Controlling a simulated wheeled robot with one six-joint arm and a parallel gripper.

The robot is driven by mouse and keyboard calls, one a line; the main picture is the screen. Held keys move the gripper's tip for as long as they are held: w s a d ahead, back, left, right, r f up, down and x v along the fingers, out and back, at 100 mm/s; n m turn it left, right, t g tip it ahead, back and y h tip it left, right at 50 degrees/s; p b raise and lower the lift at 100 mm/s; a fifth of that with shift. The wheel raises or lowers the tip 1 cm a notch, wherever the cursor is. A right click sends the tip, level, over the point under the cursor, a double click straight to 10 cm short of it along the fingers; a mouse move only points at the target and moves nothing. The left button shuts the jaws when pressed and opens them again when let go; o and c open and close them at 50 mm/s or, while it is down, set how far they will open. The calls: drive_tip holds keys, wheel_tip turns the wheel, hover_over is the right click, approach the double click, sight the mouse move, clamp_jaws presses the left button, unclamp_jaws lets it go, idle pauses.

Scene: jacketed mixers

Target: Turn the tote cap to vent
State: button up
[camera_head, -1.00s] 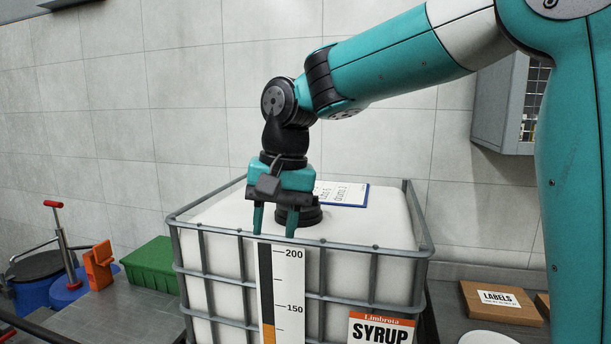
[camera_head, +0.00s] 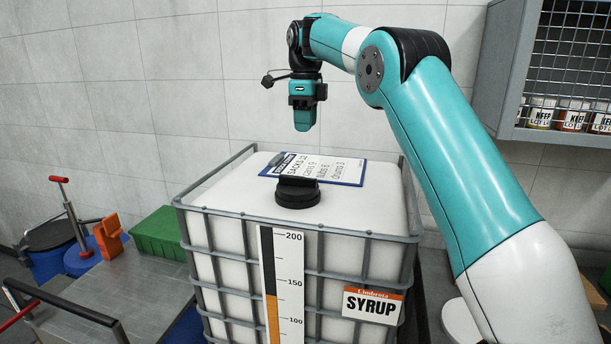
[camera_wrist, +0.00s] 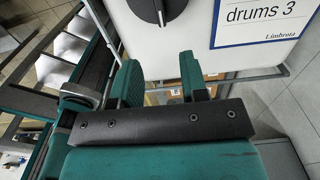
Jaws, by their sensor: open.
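The tote cap (camera_head: 298,194) is a black round cap with a raised grip bar, on top of the white caged tote (camera_head: 236,205) near its front. In the head view the bar lies roughly left to right. Part of the cap also shows at the top edge of the wrist view (camera_wrist: 158,10), cut off by the frame. My gripper (camera_head: 303,126) is up in the air above and behind the cap, clear of it. In the wrist view my two green fingers (camera_wrist: 158,80) are apart with nothing between them. No vent mark can be made out.
A clipboard (camera_head: 348,174) lies on the tote just behind the cap. The grey cage rail (camera_head: 300,230) rims the tote top. A wall cabinet (camera_head: 505,75) with jars hangs at right. A green crate (camera_head: 160,232) and an orange stand (camera_head: 108,238) are at left.

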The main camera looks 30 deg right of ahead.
sight(306, 177)
wheel_tip(306, 177, down, 14)
drive_tip(key=p, duration=0.3)
drive_tip(key=shift+r, duration=0.1)
clamp_jaws()
